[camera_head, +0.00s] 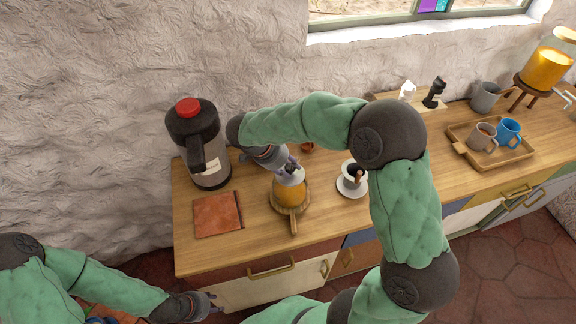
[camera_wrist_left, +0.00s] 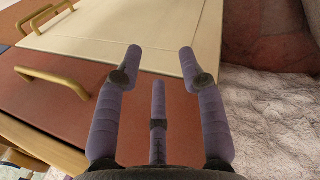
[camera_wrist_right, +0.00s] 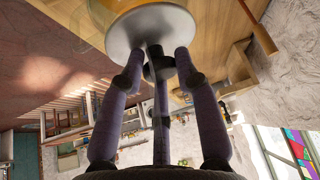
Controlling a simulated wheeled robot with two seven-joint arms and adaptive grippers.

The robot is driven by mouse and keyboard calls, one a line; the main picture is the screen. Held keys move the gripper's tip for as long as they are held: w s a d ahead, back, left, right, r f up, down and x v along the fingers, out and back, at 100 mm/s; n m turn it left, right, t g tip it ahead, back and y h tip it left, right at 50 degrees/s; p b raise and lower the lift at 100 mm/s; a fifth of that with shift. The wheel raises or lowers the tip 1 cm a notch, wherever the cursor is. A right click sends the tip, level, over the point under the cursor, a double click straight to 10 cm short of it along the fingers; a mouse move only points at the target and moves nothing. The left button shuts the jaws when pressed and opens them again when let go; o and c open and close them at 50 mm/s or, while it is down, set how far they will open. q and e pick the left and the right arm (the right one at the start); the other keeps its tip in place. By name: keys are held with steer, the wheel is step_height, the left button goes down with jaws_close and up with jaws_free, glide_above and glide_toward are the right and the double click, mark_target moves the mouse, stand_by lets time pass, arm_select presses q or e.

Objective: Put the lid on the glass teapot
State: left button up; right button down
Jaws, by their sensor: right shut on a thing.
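The glass teapot (camera_head: 291,194) holds amber liquid and stands near the front of the wooden counter, with its wooden handle (camera_head: 293,222) pointing to the front edge. My right gripper (camera_head: 288,168) is directly above it, shut on the lid (camera_head: 290,178). In the right wrist view the lid (camera_wrist_right: 152,28) is a pale, shiny disc at the fingertips, in front of the teapot's mouth. I cannot tell whether the lid touches the rim. My left gripper (camera_head: 214,303) is low in front of the counter; in the left wrist view its fingers (camera_wrist_left: 162,62) are spread and empty.
A dark jug with a red top (camera_head: 196,148) stands at the back left, behind a terracotta tile (camera_head: 217,214). A cup on a saucer (camera_head: 352,190) is right of the teapot, close to my right arm. A wooden tray (camera_head: 468,154) with two mugs is farther right.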

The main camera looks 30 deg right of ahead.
steer(key=shift+f+b, duration=0.45)
steer(key=shift+b, duration=0.6)
stand_by(0.5)
steer(key=c, duration=0.8)
jaws_free()
steer(key=o, duration=0.5)
steer(key=shift+r, duration=0.15)
steer(key=shift+r+p, duration=1.35)
steer(key=shift+r, duration=2.05)
